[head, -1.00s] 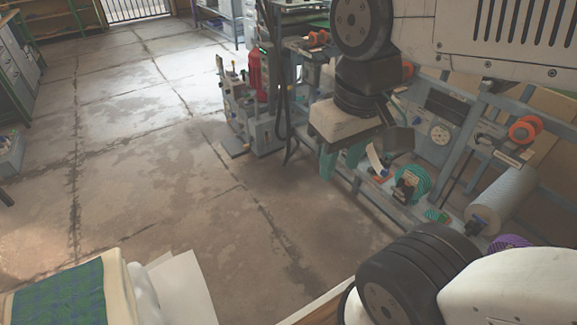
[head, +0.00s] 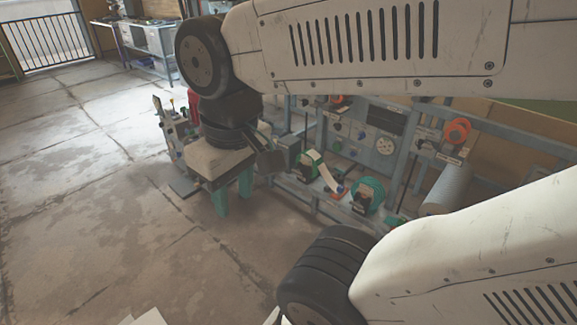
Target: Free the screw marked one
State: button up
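I cannot make out a screw marked one in the head view. The plate press cannot be told for sure either. A grey frame with a panel (head: 372,137) stands right of centre, with a round gauge (head: 385,145) and several small knobs on it. My gripper (head: 232,193) hangs pointing down, left of the panel. Its two teal fingers are apart and nothing shows between them. It looks clear of the panel and in front of it. My arm hides the upper right and lower right of the view, including part of the frame.
A teal roll (head: 367,195) and a green-and-white roll (head: 312,165) sit low on the frame. An orange reel (head: 457,131) and a grey roll (head: 447,190) are to the right. A grey machine (head: 170,130) stands behind my gripper. The concrete floor (head: 80,210) at left is clear.

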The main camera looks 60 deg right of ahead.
aim_at(298, 171)
jog(key=z, duration=0.45)
jog(key=i, duration=1.45)
jog(key=z, duration=0.55)
